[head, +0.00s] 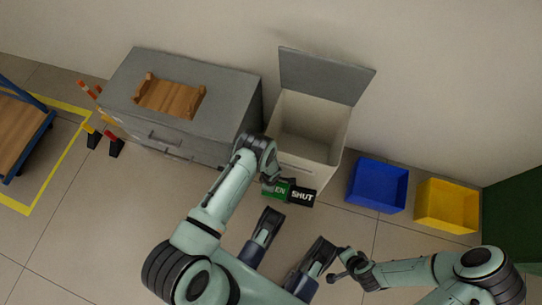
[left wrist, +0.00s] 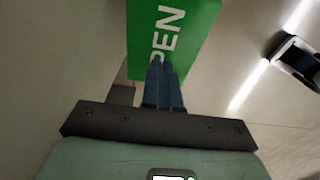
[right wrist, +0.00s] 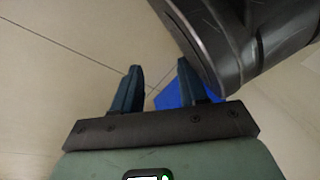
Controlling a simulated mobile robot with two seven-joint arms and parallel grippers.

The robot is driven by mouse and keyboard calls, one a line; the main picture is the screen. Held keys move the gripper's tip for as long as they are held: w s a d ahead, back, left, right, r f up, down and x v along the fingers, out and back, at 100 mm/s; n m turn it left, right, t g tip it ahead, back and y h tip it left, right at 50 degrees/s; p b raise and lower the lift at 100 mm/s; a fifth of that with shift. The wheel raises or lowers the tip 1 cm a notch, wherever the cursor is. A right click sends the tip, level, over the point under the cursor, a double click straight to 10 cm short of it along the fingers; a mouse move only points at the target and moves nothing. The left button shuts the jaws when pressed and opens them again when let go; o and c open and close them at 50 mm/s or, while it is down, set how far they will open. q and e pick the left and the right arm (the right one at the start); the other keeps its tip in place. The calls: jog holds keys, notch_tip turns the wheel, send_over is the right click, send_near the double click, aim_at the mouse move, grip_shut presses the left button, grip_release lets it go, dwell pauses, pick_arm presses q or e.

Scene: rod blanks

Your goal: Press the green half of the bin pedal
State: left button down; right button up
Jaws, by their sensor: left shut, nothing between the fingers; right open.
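The bin (head: 305,135) stands against the wall with its grey lid (head: 325,77) raised and its inside showing. At its front foot is the pedal, with a green half (head: 283,192) on the left and a black half marked SHUT (head: 302,197) on the right. My left gripper (head: 272,186) is at the green half's left part and hides some of its lettering. In the left wrist view its shut, empty fingers (left wrist: 163,68) overlap the green half (left wrist: 172,30); I cannot tell whether they touch it. My right gripper (right wrist: 158,80) is open and empty, away from the pedal.
A grey cabinet (head: 185,115) with a wooden tray (head: 170,98) on top stands left of the bin. A blue crate (head: 377,187) and a yellow crate (head: 447,206) are to its right. A cart (head: 22,135) is at far left. Floor before the crates is clear.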

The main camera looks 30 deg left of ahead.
pick_arm(q)
jog(key=shift+r, duration=0.15)
pick_arm(e)
jog(key=s+f+g, duration=0.2)
jog(key=s, duration=0.5)
pick_arm(q)
notch_tip(320, 180, up, 4)
jog(key=p, duration=0.3)
notch_tip(320, 180, up, 2)
jog(key=shift+r+p, duration=0.1)
jog(key=shift+p, duration=0.7)
notch_tip(320, 180, up, 3)
jog(key=shift+f+p, duration=0.2)
jog(key=shift+p, duration=0.65)
pick_arm(e)
jog(key=w+a+r+t, duration=0.1)
jog(key=w+r+t, duration=0.1)
jog(key=w+r, duration=0.4)
notch_tip(320, 180, up, 4)
jog(key=shift+w+a+f, duration=0.2)
jog(key=shift+w+a, duration=0.15)
jog(key=shift+w, duration=0.05)
